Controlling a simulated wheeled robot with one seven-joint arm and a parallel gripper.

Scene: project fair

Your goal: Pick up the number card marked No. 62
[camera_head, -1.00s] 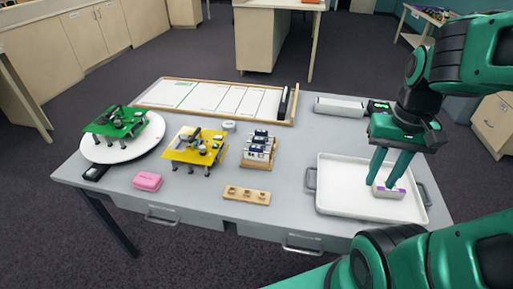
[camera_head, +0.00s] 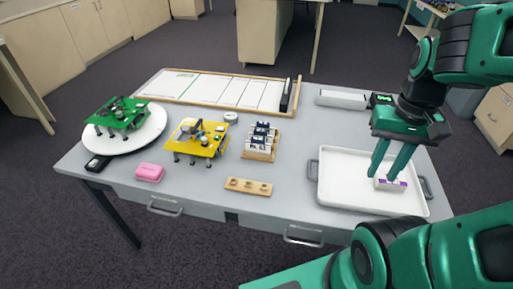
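Several white number cards with dark tops (camera_head: 261,136) stand in a light wooden rack (camera_head: 259,155) at the middle of the table. Their print is too small to read surely, so I cannot tell which is No. 62. My gripper (camera_head: 384,176) is far to the right of the rack, pointing down over the white tray (camera_head: 335,195). Its two green fingers are apart. Their tips are at a small white and purple block (camera_head: 391,184) in the tray; I cannot tell if they touch it.
A yellow board (camera_head: 196,140) on legs stands left of the rack, and a green board (camera_head: 118,113) sits on a round white plate (camera_head: 146,140). A pink block (camera_head: 150,172) and a wooden strip with holes (camera_head: 248,187) lie near the front. A framed white chart (camera_head: 215,90) lies behind.

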